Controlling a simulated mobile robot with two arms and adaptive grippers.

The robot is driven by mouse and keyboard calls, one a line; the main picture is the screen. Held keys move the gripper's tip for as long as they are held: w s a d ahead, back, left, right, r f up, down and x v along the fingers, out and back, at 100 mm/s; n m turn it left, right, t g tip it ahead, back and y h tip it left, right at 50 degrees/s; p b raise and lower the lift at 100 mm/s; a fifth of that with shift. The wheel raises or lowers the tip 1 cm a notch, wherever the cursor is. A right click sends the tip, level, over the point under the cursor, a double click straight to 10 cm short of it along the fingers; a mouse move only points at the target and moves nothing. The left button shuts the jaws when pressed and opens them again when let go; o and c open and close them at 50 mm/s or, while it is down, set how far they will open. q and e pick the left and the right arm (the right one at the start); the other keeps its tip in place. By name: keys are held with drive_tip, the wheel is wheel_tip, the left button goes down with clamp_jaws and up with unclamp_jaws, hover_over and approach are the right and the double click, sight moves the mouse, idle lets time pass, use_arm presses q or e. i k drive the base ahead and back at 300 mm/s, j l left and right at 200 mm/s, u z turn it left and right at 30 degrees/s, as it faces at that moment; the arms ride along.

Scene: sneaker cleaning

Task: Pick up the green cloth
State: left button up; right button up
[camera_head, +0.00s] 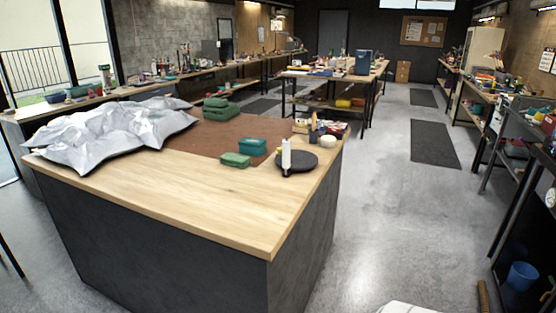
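A small flat green item (235,160), which looks like a folded cloth, lies at the front edge of the brown mat (190,140) on the wooden workbench. A larger folded green stack (221,109), also cloth-like, lies at the mat's back edge. I cannot tell for sure which of the two is the green cloth.
A teal box (252,147) sits just behind the small green item. A dark round stand (297,162) with a white bottle (286,156) is to its right. A crumpled silver sheet (110,132) covers the left. The bench's front wood (190,200) is clear.

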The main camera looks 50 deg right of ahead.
sight(234, 160)
drive_tip(key=z, duration=1.4)
drive_tip(key=i+l, duration=0.1)
drive_tip(key=l, duration=0.25)
